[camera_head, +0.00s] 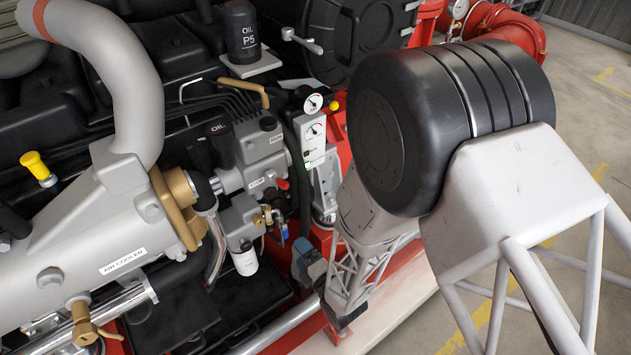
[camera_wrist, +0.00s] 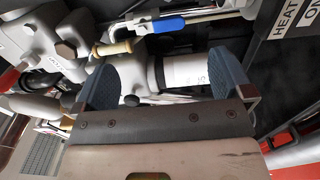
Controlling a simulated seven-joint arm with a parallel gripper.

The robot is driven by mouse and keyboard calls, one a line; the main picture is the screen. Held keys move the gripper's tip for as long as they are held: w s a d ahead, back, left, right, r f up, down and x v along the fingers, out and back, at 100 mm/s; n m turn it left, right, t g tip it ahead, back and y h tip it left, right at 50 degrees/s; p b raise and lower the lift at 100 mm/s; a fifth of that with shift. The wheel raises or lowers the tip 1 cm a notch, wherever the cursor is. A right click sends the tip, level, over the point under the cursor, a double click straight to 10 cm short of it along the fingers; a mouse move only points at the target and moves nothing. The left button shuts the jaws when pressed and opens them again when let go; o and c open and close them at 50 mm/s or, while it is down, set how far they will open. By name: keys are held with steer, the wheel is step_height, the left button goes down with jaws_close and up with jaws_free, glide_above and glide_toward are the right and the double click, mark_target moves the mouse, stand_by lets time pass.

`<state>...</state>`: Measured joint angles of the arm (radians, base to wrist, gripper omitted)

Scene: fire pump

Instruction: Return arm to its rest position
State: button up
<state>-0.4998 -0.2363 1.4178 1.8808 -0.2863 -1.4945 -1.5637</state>
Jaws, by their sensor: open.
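My gripper (camera_wrist: 165,80) is open in the wrist view, with its two blue-grey fingers spread wide apart. A white cylinder (camera_wrist: 185,72) and a grey fitting show beyond and between the fingers, and I see no grip on them. In the head view my arm reaches down from the right to the engine's near side. My gripper (camera_head: 310,268) is low there, partly hidden by my own arm, beside the small valves and the white filter (camera_head: 245,260). How far the fingertips are from the engine parts is hard to tell.
A blue-handled valve (camera_wrist: 168,25) lies close beyond the fingers in the wrist view. The engine block, a gauge panel (camera_head: 313,130) and a red frame (camera_head: 388,272) crowd around my gripper. A large grey pipe (camera_head: 105,60) stands left. Open floor (camera_head: 590,120) lies to the right.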

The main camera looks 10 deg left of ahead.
steer(key=w+d+r+m+g+h, duration=0.1)
steer(key=w+d+r+m+h, duration=0.4)
steer(key=r, duration=0.3)
steer(key=w+d+r+m+h, duration=0.2)
steer(key=w+d+r+m, duration=0.3)
steer(key=r, duration=0.4)
steer(key=s+d+r+m+g+h, duration=0.35)
steer(key=d+r+m, duration=0.35)
steer(key=d+r, duration=0.4)
steer(key=s+d+r+m+g+h, duration=0.1)
steer(key=s+d+r+m+g, duration=0.1)
steer(key=s+d+r+m, duration=0.2)
steer(key=s+d+r+m+g+h, duration=0.1)
steer(key=s+d+r+m+g, duration=0.2)
steer(key=s+r+m, duration=0.3)
steer(key=s+d+r, duration=0.1)
steer(key=s+r, duration=0.3)
steer(key=s, duration=0.6)
steer(key=shift+s+d+r+g, duration=0.15)
steer(key=shift+d+g, duration=0.2)
steer(key=shift+h, duration=0.25)
steer(key=shift+c, duration=0.2)
